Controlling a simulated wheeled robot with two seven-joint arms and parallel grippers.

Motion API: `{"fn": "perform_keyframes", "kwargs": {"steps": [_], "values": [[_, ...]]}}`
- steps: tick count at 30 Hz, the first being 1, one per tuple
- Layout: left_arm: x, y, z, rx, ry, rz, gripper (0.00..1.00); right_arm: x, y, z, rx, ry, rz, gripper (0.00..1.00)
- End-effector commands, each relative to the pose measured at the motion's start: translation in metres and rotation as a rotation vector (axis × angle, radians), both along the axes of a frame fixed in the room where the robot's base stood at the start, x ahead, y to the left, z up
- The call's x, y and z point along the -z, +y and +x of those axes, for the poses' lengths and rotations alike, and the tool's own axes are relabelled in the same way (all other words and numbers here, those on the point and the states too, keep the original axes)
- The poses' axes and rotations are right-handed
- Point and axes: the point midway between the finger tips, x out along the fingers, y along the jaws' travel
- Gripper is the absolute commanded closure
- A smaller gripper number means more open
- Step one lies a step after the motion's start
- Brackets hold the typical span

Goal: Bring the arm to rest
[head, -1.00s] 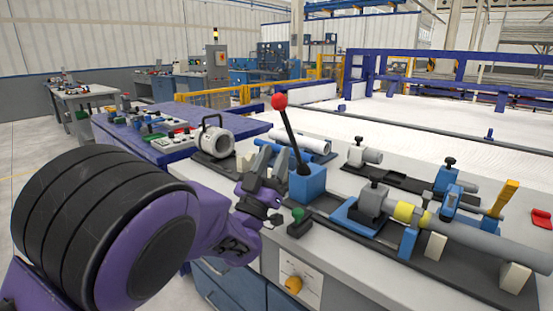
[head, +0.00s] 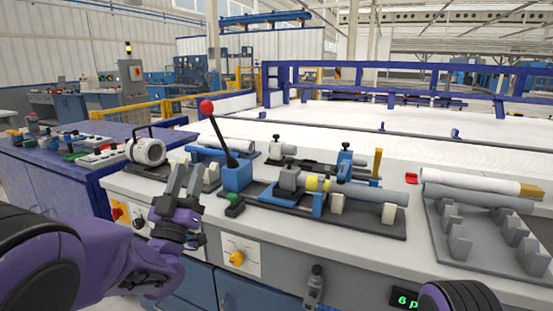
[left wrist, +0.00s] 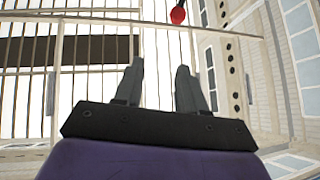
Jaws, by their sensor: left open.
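My left gripper (head: 185,180) is at the end of the purple left arm, in the left half of the head view. Its two grey fingers point up and stand apart with nothing between them. It is in front of the workbench's near edge, left of the blue lever base. In the left wrist view its fingers (left wrist: 157,88) are also apart and empty, with the ceiling behind them.
A lever with a red knob (head: 206,107) rises from a blue base (head: 237,176) close to the left gripper. A pipe in clamps (head: 362,192) lies on the bench to the right.

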Motion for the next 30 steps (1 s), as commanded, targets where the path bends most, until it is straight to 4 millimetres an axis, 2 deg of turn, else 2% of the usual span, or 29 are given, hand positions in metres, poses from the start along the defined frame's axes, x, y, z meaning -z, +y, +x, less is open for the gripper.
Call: {"fn": "perform_keyframes", "kwargs": {"steps": [5,11,14,17,20,23,26,27,29,30], "values": [[0.020,0.000,0.007,-0.007,0.099,0.002,0.60,0.000,0.000,0.000,0.000,-0.001,-0.001,1.00],[0.060,0.013,0.010,-0.054,0.245,-0.013,0.60,0.000,0.000,0.000,0.000,-0.001,-0.001,1.00],[0.089,0.022,0.009,-0.080,0.331,-0.027,0.60,0.000,0.000,0.000,0.000,0.000,0.000,1.00],[0.127,0.033,0.005,-0.112,0.438,-0.045,0.60,0.000,0.000,0.000,0.000,0.000,0.000,1.00],[0.172,0.045,-0.004,-0.147,0.562,-0.066,0.60,0.000,0.000,0.000,0.000,0.000,0.000,1.00],[0.227,0.060,-0.020,-0.190,0.712,-0.094,0.60,0.000,0.000,0.000,0.000,0.000,0.000,1.00],[0.298,0.074,-0.053,-0.246,0.911,-0.127,0.60,0.000,0.000,0.000,0.000,0.000,0.000,1.00],[0.329,0.080,-0.072,-0.272,1.003,-0.141,0.60,0.000,0.000,0.000,0.000,0.000,0.000,1.00],[0.374,0.088,-0.105,-0.312,1.142,-0.163,0.60,0.000,0.000,0.000,0.000,0.000,0.000,1.00],[0.401,0.093,-0.129,-0.338,1.231,-0.175,0.60,0.000,0.000,0.000,0.000,0.000,0.000,1.00]]}}
